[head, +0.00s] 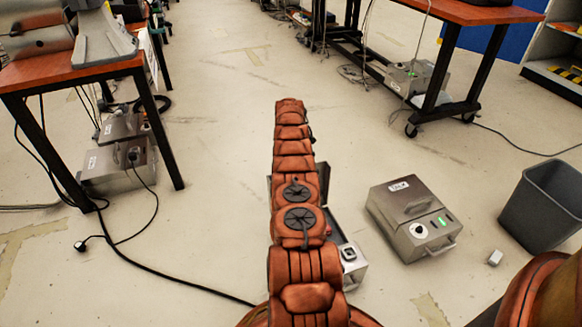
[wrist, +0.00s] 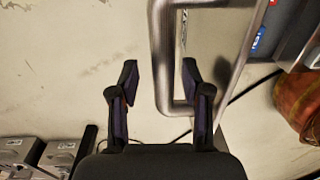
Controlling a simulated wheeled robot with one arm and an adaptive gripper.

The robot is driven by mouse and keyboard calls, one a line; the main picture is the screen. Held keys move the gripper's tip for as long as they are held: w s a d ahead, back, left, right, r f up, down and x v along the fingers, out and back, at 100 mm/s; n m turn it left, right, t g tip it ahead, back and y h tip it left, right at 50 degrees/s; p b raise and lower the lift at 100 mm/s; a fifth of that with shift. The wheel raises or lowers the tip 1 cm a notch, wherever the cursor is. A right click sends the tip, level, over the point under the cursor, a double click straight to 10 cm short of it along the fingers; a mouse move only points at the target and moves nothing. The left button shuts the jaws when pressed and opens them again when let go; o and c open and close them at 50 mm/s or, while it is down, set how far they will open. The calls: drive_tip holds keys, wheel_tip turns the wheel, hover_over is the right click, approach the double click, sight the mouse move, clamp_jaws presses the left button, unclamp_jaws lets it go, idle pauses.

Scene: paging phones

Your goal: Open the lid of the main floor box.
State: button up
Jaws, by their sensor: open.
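A grey metal floor box (head: 349,262) stands behind my arm in the head view, mostly hidden by it. A dark recess with a red spot shows beside the arm, so it looks at least partly open; how far its lid is raised is hidden. In the wrist view a metal bar handle (wrist: 161,60) runs between the fingertips of my gripper (wrist: 160,78). The fingers are open and apart, the right one inside the handle's loop. Grey box parts (wrist: 285,30) with blue and red items show at the upper right. The gripper is hidden in the head view.
A second grey box (head: 412,222) with a closed lid and green light stands to the right. A table (head: 75,70) stands left, with boxes (head: 118,165) and a black cable (head: 165,275) below.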

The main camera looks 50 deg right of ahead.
drive_tip(key=r, duration=0.5)
drive_tip(key=shift+w+d+r, duration=0.2)
drive_tip(key=shift+r, duration=1.05)
